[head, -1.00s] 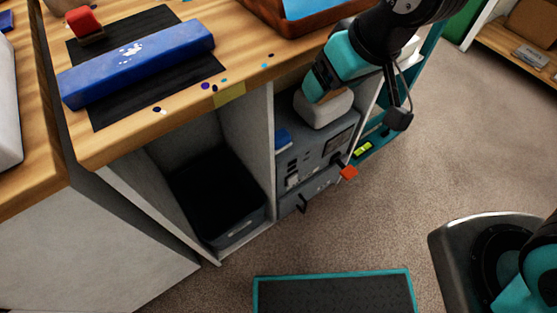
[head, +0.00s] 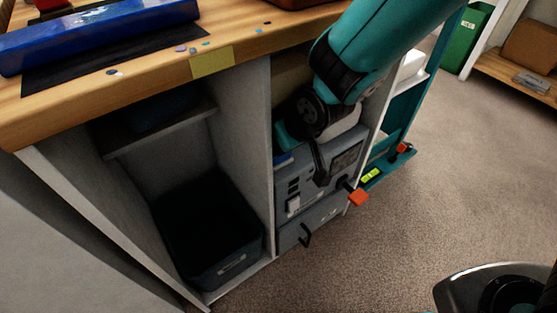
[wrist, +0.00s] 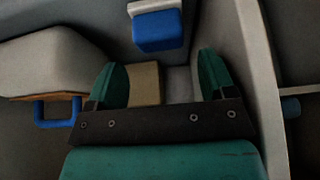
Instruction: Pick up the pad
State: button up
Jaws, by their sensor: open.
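My gripper (wrist: 162,78) is open, with its two teal fingers spread in the wrist view. A tan block-like piece (wrist: 146,82) shows between them, nearer the left finger; it may be the pad, but I cannot tell. A blue block with a white top part (wrist: 157,28) lies beyond the fingertips. In the head view my gripper (head: 284,134) reaches into the right cabinet bay, mostly hidden by my arm. A little blue (head: 283,159) shows just below it, on the grey machine (head: 318,178). Nothing is visibly held.
A pale rounded object (wrist: 60,58) with a blue handle is close left of the fingers. The cabinet's pale upright panel (wrist: 258,80) is close on the right. A dark bin (head: 210,235) fills the left bay.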

aim_at(279, 162)
jog(key=b+x, duration=0.3)
jog(key=x, duration=0.4)
jog(key=shift+f, duration=0.2)
jog(key=shift+r, duration=0.1)
jog(key=c, duration=0.7)
